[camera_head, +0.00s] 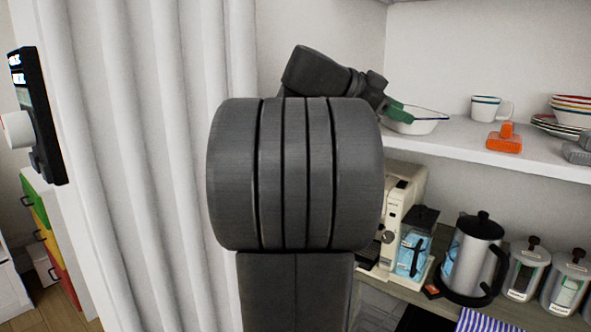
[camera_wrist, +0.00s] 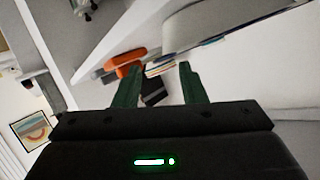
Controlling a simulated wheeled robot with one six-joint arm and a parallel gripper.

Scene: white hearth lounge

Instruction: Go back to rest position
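My gripper (camera_head: 396,110) is at the upper shelf (camera_head: 470,140), beside a white bowl with a dark rim (camera_head: 425,121). Its green fingers overlap the bowl's left side in the head view; I cannot tell whether they touch it. In the wrist view my gripper (camera_wrist: 159,75) has its two green fingers spread apart, with nothing clearly held between them. A large pale curved shape, likely the bowl (camera_wrist: 225,45), is close beyond the right finger. My arm's dark joint hides the middle of the head view.
The shelf also holds a mug (camera_head: 491,108), an orange object (camera_head: 504,138), stacked dishes (camera_head: 572,105) and a grey object (camera_head: 578,150). Below stand a coffee machine (camera_head: 397,205), a kettle (camera_head: 474,255) and canisters (camera_head: 526,270). A white ridged wall (camera_head: 150,130) is at left.

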